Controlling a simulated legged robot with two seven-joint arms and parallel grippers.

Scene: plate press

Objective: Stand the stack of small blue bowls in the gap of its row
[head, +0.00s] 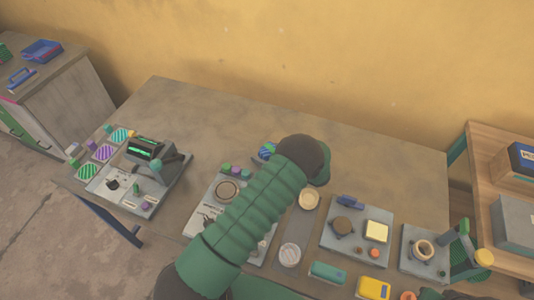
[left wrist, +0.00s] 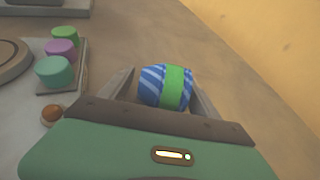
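The stack of small blue bowls (left wrist: 153,88), blue with pale stripes and a green band, is between the two fingers of my left gripper (left wrist: 163,76) in the left wrist view. The fingers are spread, with a thin gap beside the stack at left. In the head view the stack (head: 265,150) shows partly, on the bare table just left of my arm's dark joint. My arm hides the left gripper there. A row of small green, purple and teal pieces (left wrist: 60,50) stands left of the stack. I cannot make out the row's gap. My right gripper is not seen.
The table (head: 370,150) is clear behind the stack. A grey board with a round plate (head: 228,190) lies left of my arm. A press-like device (head: 152,150) stands at the left. Boards with small parts (head: 340,250) fill the front right.

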